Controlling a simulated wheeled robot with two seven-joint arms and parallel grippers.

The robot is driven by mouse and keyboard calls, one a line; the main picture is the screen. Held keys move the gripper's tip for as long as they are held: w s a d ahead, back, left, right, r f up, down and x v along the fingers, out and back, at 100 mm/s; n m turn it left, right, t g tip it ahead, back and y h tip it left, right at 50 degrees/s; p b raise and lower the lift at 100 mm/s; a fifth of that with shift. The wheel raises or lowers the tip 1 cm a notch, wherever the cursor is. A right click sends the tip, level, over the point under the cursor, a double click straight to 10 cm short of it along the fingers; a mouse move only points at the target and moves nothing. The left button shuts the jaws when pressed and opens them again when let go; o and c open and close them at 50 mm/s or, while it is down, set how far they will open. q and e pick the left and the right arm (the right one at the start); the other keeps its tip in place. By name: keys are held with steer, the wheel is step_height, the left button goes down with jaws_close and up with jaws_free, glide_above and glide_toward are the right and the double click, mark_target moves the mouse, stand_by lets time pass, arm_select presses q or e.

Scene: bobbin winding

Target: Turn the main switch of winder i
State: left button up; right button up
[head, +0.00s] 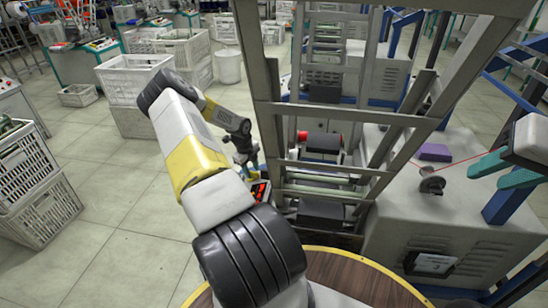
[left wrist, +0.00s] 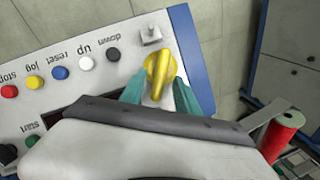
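The left wrist view shows a pale control panel (left wrist: 110,28) with a yellow rotary switch (left wrist: 160,68), its handle slightly tilted. My left gripper (left wrist: 160,88) is over the panel, with a teal finger on each side of the switch handle. The fingers are apart. Whether they touch the handle I cannot tell. In the head view my left arm (head: 195,150) reaches forward and hides most of the panel. My right gripper (head: 501,172) is at the right edge of the head view, its teal fingers apart, beside a red thread.
Several coloured buttons (left wrist: 60,72) line the panel beside the switch. A red spool (head: 305,135) lies in the metal frame (head: 270,100). A grey machine housing (head: 430,225) stands on the right. White crates (head: 40,190) stand on the left, with open floor (head: 95,240) between.

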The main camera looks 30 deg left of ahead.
arm_select(q)
steer(key=shift+x, duration=0.85)
jaws_close()
